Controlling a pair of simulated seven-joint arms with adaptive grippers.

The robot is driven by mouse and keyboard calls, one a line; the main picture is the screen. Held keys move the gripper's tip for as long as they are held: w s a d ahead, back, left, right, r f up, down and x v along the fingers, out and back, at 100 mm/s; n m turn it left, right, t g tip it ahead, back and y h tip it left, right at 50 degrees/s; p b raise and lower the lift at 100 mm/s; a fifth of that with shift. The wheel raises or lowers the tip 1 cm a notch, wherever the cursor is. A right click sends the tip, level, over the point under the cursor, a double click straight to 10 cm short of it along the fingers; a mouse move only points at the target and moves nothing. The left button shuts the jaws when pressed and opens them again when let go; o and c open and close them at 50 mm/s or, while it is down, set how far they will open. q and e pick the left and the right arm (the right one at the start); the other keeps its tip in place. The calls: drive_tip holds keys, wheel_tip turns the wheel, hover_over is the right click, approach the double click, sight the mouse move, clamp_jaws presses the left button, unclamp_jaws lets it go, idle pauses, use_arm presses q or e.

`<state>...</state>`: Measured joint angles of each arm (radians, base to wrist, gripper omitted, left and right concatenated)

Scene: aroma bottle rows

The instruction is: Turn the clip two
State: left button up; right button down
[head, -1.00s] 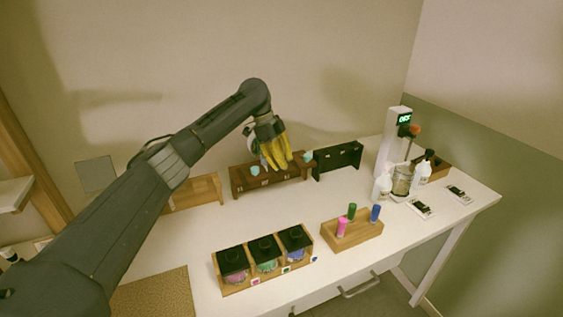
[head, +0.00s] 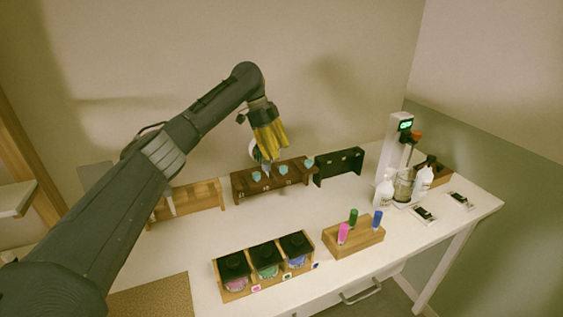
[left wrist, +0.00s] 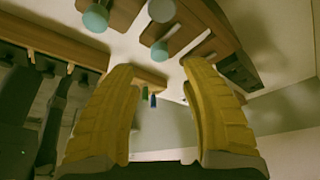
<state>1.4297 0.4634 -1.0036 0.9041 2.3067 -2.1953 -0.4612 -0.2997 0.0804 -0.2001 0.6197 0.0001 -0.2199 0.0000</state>
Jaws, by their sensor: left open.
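A dark brown wooden rack (head: 243,192) stands toward the back of the white table. It carries three pale teal, round-ended clips: a left one (head: 256,176), a middle one (head: 283,169) and a right one (head: 309,163). How far each clip is turned is too small to tell. My left gripper (head: 271,150) has yellow fingers and hangs above and behind the rack, pointing down. In the left wrist view its fingers (left wrist: 162,75) are apart, with nothing held between them. My right gripper is not seen.
A lighter wooden rack (head: 190,199) stands left, a black rack (head: 338,166) right. In front are a box of lidded jars (head: 265,262) and a block with coloured tubes (head: 354,238). A white stirrer stand (head: 393,155) and bottles stand right. The table's middle is clear.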

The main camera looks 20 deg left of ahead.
use_arm(q)
drive_tip(key=shift+v, duration=2.7)
drive_tip(key=shift+d, duration=0.1)
